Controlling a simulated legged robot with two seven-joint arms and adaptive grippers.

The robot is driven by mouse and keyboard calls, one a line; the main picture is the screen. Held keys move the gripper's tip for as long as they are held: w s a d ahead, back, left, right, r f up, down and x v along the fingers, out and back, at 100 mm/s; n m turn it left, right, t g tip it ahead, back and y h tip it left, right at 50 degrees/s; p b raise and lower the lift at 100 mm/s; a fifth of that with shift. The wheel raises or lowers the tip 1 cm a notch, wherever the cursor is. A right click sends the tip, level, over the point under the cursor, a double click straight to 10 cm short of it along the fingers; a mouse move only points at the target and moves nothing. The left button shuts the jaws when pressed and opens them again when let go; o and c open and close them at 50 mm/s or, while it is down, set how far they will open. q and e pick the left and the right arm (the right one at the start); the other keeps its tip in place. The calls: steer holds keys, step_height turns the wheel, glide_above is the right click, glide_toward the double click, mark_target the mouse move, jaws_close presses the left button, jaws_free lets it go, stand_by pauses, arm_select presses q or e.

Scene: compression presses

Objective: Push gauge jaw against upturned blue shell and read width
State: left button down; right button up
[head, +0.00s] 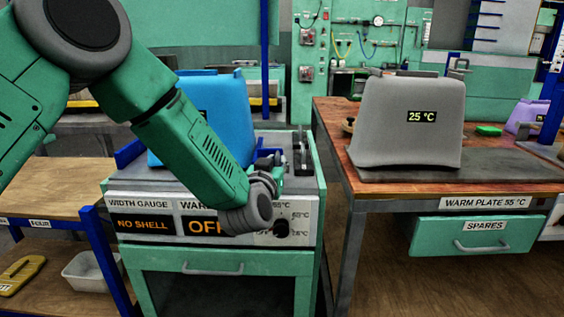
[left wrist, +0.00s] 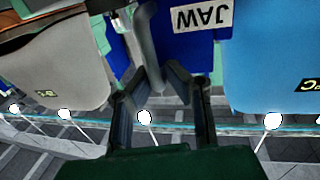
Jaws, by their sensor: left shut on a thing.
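The blue shell (head: 228,108) stands on the width gauge cabinet (head: 222,263) in the head view, partly hidden behind my left arm. It also shows at the right of the left wrist view (left wrist: 275,55). The gauge jaw (left wrist: 185,42) is a dark blue block with a white JAW label, close beside the shell; I cannot tell whether they touch. My left gripper (left wrist: 158,82) is shut on the jaw's grey handle (left wrist: 147,45). The width gauge display (head: 142,224) reads NO SHELL. My right gripper is out of view.
A grey shell (head: 408,120) reading 25 °C stands on the warm plate (head: 500,165) on the right bench. The second cabinet display (head: 205,227) reads OFF, beside a black knob (head: 282,228). A wooden shelf (head: 50,185) with a white tray (head: 95,271) below is at left.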

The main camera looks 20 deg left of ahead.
arm_select(q)
steer(key=a, duration=0.2)
steer(key=s+a, duration=0.1)
steer(key=a+p, duration=0.1)
steer(key=a, duration=0.1)
steer(key=shift+s+a, duration=0.25)
steer(key=shift+a, duration=0.05)
steer(key=shift+s+a, duration=0.15)
steer(key=shift+a, duration=0.4)
steer(key=c, duration=1.6)
jaws_free()
steer(key=shift+f, duration=0.1)
steer(key=shift+d, duration=0.2)
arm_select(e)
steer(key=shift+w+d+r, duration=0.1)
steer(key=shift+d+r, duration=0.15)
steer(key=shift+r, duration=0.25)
arm_select(q)
steer(key=s+d, duration=0.1)
steer(key=s, duration=1)
steer(key=shift+s, duration=0.35)
